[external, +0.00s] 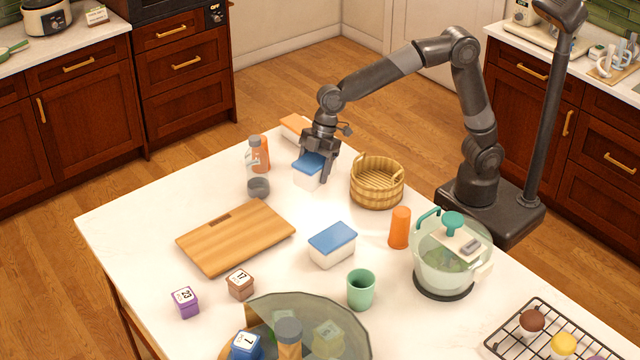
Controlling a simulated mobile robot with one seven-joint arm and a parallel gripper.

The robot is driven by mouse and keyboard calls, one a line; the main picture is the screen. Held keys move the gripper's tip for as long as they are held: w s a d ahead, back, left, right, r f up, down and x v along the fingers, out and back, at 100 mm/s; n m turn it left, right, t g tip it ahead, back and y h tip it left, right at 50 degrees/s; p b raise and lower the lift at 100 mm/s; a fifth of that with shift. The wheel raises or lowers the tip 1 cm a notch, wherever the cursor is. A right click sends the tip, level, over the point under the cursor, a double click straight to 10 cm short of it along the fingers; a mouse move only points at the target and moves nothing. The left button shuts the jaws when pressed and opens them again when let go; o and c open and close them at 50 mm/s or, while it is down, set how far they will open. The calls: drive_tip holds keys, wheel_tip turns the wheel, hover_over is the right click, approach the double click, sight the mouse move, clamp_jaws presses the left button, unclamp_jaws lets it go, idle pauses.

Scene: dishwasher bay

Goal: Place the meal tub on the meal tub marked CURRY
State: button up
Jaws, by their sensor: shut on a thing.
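My gripper (320,163) reaches down at the far end of the white island and is shut on a meal tub (306,180) with a white body and blue lid. The fingers hide part of its lid and right side. I cannot tell whether it touches the counter. A second blue-lidded meal tub (333,246) stands upright nearer the middle of the counter, with nothing on its lid. A tub with an orange lid (294,126) stands behind the gripper, partly hidden. No CURRY marking is readable on any tub.
A wicker basket (376,186) stands just right of the gripper. An orange-filled bottle (259,155) and a grey bowl (259,188) are to its left. A cutting board (236,237), orange cup (400,228), green cup (361,290) and glass pot (449,262) surround the second blue-lidded tub.

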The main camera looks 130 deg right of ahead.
drive_tip(key=w+a+r+n, duration=0.1)
drive_tip(key=a+r+n, duration=0.1)
drive_tip(key=a+r, duration=0.4)
approach(329, 242)
drive_tip(key=shift+w+d+y, duration=0.2)
drive_tip(key=shift+w+y, duration=0.2)
drive_tip(key=shift+w, duration=0.45)
drive_tip(key=shift+w+a+f, duration=0.15)
drive_tip(key=shift+a+f, duration=0.1)
drive_tip(key=shift+f, duration=2)
drive_tip(key=o, duration=1.3)
drive_tip(key=shift+f, duration=0.15)
